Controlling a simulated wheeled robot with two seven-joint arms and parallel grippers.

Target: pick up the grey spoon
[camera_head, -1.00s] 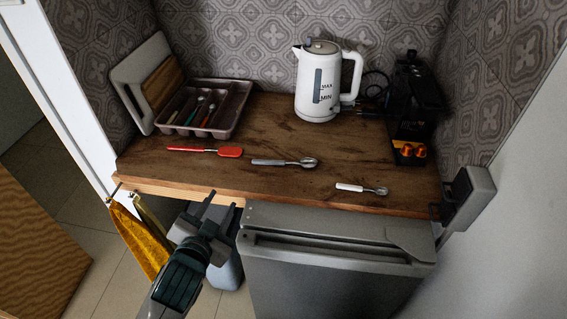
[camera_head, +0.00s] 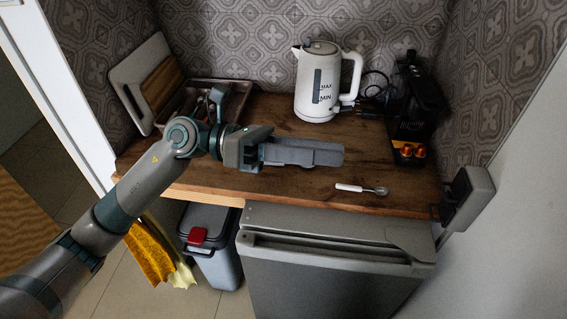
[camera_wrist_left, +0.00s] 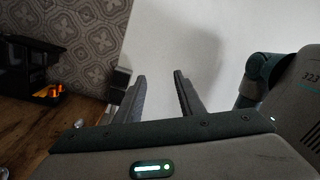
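My left gripper (camera_head: 338,155) reaches in from the left above the counter, its fingers pointing right. In the left wrist view its two fingers (camera_wrist_left: 160,88) stand apart with nothing seen between them. The grey spoon is not visible in the head view now; my left gripper covers the place where it lay earlier. Whether the gripper touches it cannot be told. A spoon with a white handle (camera_head: 350,187) lies on the counter to the right and nearer the front edge. My right gripper is in neither view.
The wooden counter (camera_head: 405,185) holds a white kettle (camera_head: 318,85), a black coffee machine (camera_head: 412,105) and a cutlery tray (camera_head: 240,88), partly hidden by my arm. A white cutting board (camera_head: 128,72) leans at the left. Walls bound the back and right.

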